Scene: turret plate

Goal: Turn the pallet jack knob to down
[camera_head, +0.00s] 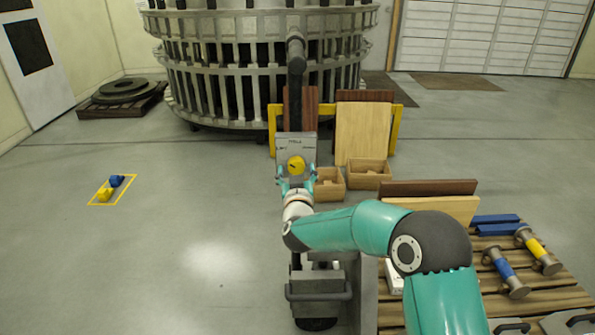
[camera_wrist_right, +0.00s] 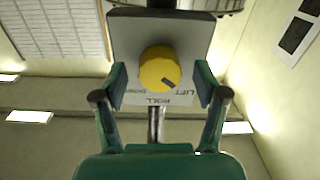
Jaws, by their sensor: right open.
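The yellow pallet jack knob (camera_head: 296,165) sits on a grey panel (camera_head: 287,149) on the jack's upright column. In the right wrist view the knob (camera_wrist_right: 158,64) shows a dark pointer mark at its lower right, towards the upside-down LIFT label. A ROLL label lies below the knob, and a blurred label that seems to read down lies to its left. My right gripper (camera_head: 296,182) is open in front of the panel. Its fingers, also in the wrist view (camera_wrist_right: 161,87), stand on either side of the knob, apart from it. My left gripper is not in view.
Wooden boxes (camera_head: 330,190) and upright boards (camera_head: 362,133) stand right of the column. A slatted pallet (camera_head: 420,325) with blue and yellow rollers is at lower right. A large slatted metal ring (camera_head: 225,82) stands behind. The floor to the left is mostly clear.

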